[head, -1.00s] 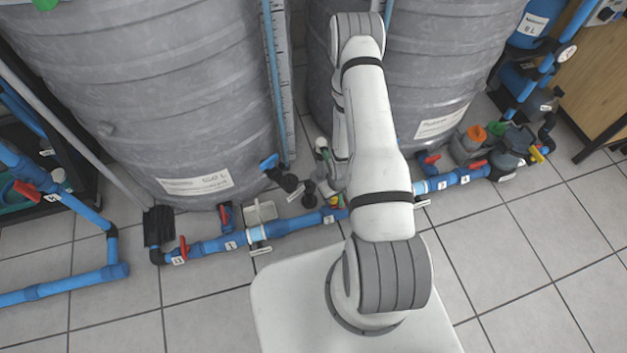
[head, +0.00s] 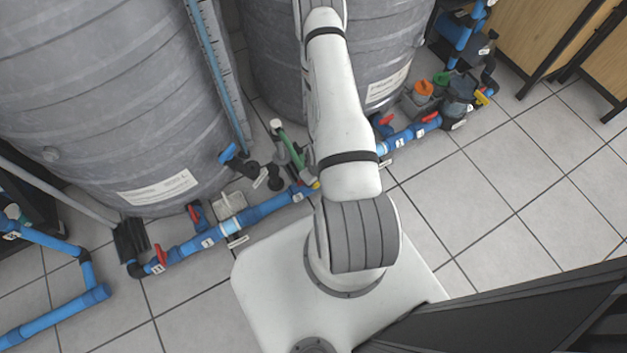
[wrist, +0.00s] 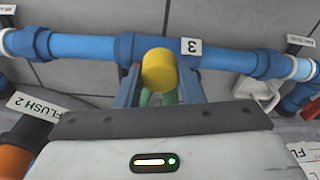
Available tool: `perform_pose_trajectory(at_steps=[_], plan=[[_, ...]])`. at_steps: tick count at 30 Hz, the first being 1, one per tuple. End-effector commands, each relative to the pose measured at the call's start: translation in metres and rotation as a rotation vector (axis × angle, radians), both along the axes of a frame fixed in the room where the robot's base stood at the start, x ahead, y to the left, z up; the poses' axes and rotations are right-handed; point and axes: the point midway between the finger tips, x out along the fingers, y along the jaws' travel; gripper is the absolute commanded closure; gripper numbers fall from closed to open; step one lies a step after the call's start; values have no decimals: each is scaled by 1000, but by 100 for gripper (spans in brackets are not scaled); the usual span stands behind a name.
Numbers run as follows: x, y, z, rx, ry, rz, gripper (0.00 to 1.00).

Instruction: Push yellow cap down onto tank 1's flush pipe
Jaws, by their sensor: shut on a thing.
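The yellow cap (wrist: 158,70) sits between the two bluish fingers of my gripper (wrist: 160,88) in the wrist view, and the gripper is shut on it. A blue pipe with a "3" label (wrist: 191,47) runs just beyond it. In the head view, a small yellow patch (head: 316,185) shows beside my arm near that pipe; the gripper is mostly hidden by the arm. I cannot tell which pipe is tank 1's flush pipe. I see no contact between cap and any pipe.
A blue-handled valve (head: 228,153) on a black elbow is near the left tank. A green piece with a white end (head: 277,125) stands close to my arm. A "FLUSH 2" label (wrist: 34,108) lies beside a black and orange fitting (wrist: 14,158). Right floor tiles (head: 520,180) are clear.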

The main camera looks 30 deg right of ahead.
Motion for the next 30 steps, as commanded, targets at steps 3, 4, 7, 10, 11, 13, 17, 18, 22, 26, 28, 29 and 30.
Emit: perform_pose_trajectory(at_steps=[3,4,7,10,11,13,17,18,22,26,28,29,30], plan=[[19,13,24,-3,-5,10,85],[26,18,32,-5,-5,11,85],[48,42,65,-6,-5,15,85],[67,71,101,-6,-5,17,85],[72,80,111,-6,-5,17,85],[80,101,134,-5,-5,16,85],[88,136,170,-3,-4,13,85],[89,144,178,-3,-3,11,85],[91,164,198,-1,-3,6,85],[91,172,205,0,0,3,85],[91,173,206,0,0,1,85],[91,173,206,0,0,1,85],[91,173,206,0,0,1,85]])
